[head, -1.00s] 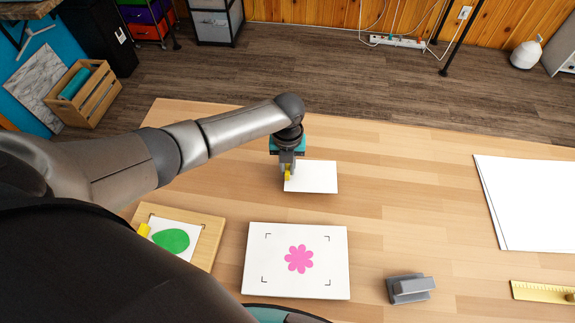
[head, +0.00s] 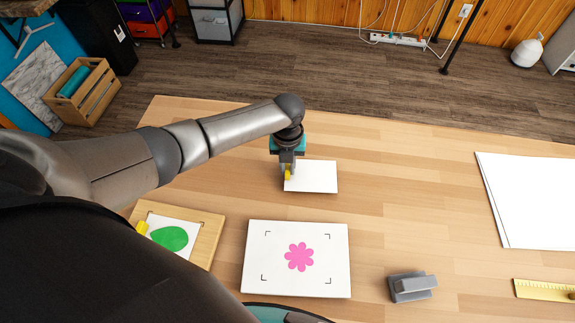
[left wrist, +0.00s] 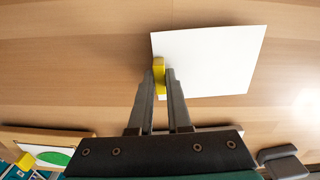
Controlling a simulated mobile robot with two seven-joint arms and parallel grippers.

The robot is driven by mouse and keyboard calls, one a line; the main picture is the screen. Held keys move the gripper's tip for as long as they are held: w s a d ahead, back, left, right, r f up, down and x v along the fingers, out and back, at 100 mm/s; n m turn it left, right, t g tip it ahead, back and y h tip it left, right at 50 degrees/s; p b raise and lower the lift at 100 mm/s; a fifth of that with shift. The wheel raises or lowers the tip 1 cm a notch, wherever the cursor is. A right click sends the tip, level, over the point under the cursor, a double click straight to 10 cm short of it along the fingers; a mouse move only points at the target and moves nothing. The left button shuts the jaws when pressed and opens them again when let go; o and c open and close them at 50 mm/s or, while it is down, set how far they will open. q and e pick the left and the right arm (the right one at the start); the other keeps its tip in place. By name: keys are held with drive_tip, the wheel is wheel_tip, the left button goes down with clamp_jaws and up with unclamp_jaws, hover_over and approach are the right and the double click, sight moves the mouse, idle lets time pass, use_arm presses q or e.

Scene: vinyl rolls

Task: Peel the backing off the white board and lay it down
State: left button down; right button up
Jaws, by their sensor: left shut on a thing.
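A white sheet with a yellow tab lies flat, or nearly so, on the table behind the white board; the white sheet (head: 315,177) also shows in the left wrist view (left wrist: 215,60). My left gripper (head: 287,172) is at the sheet's left edge, shut on the yellow tab (left wrist: 159,72). The white board (head: 278,282) lies in front of the sheet, with a pink flower (head: 300,257) and black corner marks on its face. My right gripper is not in view.
A wooden tray (head: 209,236) with a green leaf-shaped piece (head: 169,238) on white stands at the left. A grey stapler-like tool (head: 411,287), a yellow ruler (head: 545,289) and large white sheets (head: 530,200) lie at the right. The table between sheet and large sheets is clear.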

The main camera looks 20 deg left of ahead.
use_arm(q)
drive_tip(key=shift+f+b, duration=0.5)
drive_tip(key=shift+f, duration=0.15)
drive_tip(key=shift+f, duration=0.15)
idle(0.4)
unclamp_jaws()
idle(0.7)
idle(0.5)
drive_tip(key=shift+r+p, duration=4.25)
drive_tip(key=shift+r, duration=0.3)
